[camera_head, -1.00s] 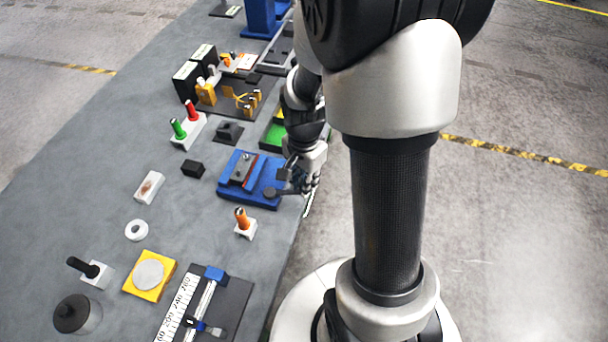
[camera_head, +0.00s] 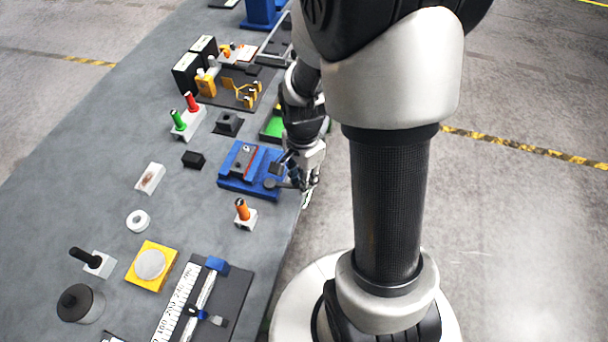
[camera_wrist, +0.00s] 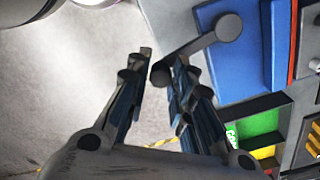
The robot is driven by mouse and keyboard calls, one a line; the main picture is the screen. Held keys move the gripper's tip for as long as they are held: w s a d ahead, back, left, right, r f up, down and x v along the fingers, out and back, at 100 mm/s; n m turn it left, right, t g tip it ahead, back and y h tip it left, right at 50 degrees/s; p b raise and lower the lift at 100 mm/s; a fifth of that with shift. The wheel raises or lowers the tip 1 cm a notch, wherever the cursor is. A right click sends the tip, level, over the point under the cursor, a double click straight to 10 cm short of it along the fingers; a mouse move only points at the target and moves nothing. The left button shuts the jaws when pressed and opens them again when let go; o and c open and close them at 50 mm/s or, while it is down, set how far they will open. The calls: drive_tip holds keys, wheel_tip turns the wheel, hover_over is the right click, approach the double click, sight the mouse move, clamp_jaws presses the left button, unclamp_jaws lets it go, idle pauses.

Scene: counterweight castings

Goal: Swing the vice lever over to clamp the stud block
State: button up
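The blue vice (camera_head: 228,183) sits near the table's right edge in the head view, and part of its blue body also shows in the wrist view (camera_wrist: 232,65). A grey stud block (camera_head: 243,160) lies on it beside a thin red strip. The dark vice lever (camera_wrist: 195,47) runs from its round pivot to a knob (camera_wrist: 160,74) in the wrist view. My gripper (camera_wrist: 163,60) is open, with the knob between its fingers, closer to the right-hand finger. Contact cannot be told. In the head view my gripper (camera_head: 305,188) is at the vice's right side, over the table edge.
An orange-handled tool in a white block (camera_head: 243,214) stands just in front of the vice. A small black block (camera_head: 193,159) lies to its left. A green tray (camera_head: 272,126) is behind the vice, partly hidden by my arm. Open floor lies to the right.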

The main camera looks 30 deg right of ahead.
drive_tip(key=o, duration=0.4)
drive_tip(key=shift+c, duration=0.2)
wheel_tip(320, 180, up, 12)
idle(0.4)
idle(0.3)
